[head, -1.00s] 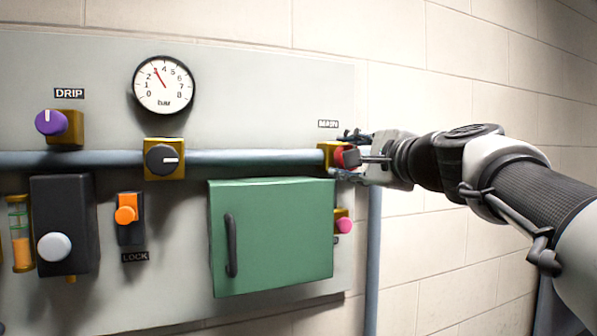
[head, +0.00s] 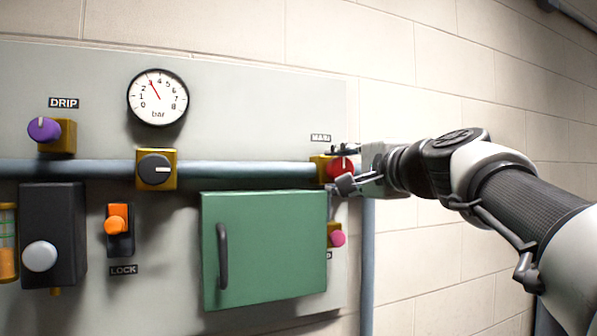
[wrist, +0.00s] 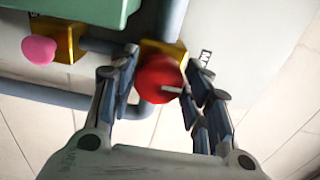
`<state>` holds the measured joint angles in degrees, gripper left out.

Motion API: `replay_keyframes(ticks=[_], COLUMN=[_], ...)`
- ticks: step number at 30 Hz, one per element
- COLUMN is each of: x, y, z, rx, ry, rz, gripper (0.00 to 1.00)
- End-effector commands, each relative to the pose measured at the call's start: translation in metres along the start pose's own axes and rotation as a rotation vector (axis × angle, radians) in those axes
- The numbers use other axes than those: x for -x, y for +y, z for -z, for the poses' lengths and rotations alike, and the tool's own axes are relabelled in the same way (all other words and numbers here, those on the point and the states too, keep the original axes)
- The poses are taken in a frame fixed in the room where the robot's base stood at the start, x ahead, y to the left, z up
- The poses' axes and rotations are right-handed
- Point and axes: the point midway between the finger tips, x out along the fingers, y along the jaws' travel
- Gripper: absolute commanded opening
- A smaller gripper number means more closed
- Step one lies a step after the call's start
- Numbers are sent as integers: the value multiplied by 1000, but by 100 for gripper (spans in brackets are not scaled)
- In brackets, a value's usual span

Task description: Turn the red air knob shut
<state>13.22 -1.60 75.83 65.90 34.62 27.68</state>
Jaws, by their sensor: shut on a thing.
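The red knob (head: 338,167) sits on a yellow valve block (head: 319,168) at the right end of the grey pipe, under a label reading MAIN. In the wrist view the red knob (wrist: 156,80) is round, with a white mark pointing right. My gripper (head: 344,168) reaches in from the right, its fingers around the knob. In the wrist view my gripper (wrist: 161,78) has one finger on each side of the knob, shut on it. The fingers hide part of the knob in the head view.
A green cabinet (head: 265,250) with a dark handle stands out below the pipe. A pink knob (head: 337,238) is below the red one.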

Motion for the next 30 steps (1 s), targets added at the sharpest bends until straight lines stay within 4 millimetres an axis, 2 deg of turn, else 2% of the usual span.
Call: replay_keyframes(ticks=[1, 2, 10, 21, 30], x=[0, 0, 0, 4, 51], y=[1, 1, 0, 0, 0], z=[0, 0, 0, 0, 1], rx=[3, 3, 1, 0, 1], ry=[-1, -1, 0, 1, 4], rz=[-2, -2, -1, 0, 1], gripper=[20, 45, 63, 63, 63])
